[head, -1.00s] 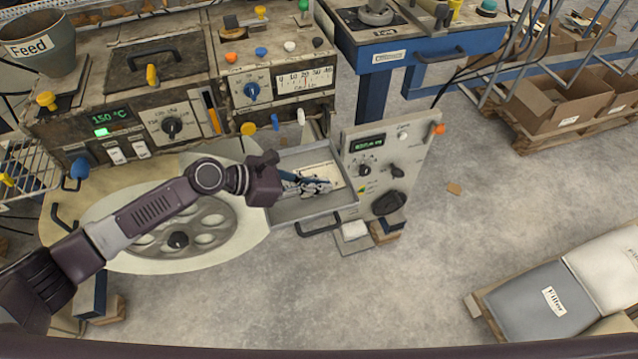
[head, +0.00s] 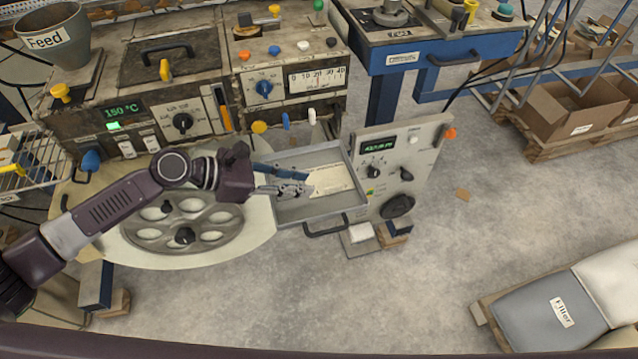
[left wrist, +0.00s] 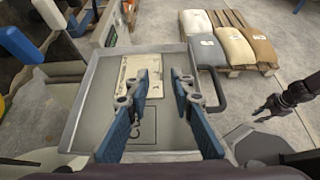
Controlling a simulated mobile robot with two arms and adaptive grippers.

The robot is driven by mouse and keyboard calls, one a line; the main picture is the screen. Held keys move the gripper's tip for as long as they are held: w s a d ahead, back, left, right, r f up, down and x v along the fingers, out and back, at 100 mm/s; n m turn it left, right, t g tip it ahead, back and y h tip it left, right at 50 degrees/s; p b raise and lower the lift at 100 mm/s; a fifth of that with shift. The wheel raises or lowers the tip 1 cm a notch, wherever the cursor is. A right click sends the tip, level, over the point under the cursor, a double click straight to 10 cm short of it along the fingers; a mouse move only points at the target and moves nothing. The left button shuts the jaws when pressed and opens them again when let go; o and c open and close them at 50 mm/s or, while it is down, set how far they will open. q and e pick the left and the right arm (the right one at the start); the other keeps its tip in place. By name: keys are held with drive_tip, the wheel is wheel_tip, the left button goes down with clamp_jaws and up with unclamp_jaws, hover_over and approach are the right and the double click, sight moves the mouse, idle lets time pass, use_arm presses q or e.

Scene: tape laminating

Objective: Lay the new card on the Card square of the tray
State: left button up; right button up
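The grey tray (head: 290,212) juts from the machine front like an open drawer; it also shows in the left wrist view (left wrist: 95,110). A cream card with dark printing (head: 336,179) lies flat in it; the left wrist view shows it too (left wrist: 133,72). A thin outlined square (left wrist: 146,128) is marked on the tray floor on the near side of the card. My left gripper (head: 307,183) is over the tray's left part, its blue fingers (left wrist: 160,76) apart with nothing held between them. A dark gripper, apparently my right one (left wrist: 268,108), is beyond the tray's right side; its finger state is unclear.
A control panel (head: 405,165) stands at the tray's right, and machine knobs (head: 260,127) hang behind it. A large round plate with holes (head: 185,222) is under my left arm. Filler sacks (head: 545,312) lie at lower right.

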use_arm(q)
drive_tip(key=shift+v, duration=2.15)
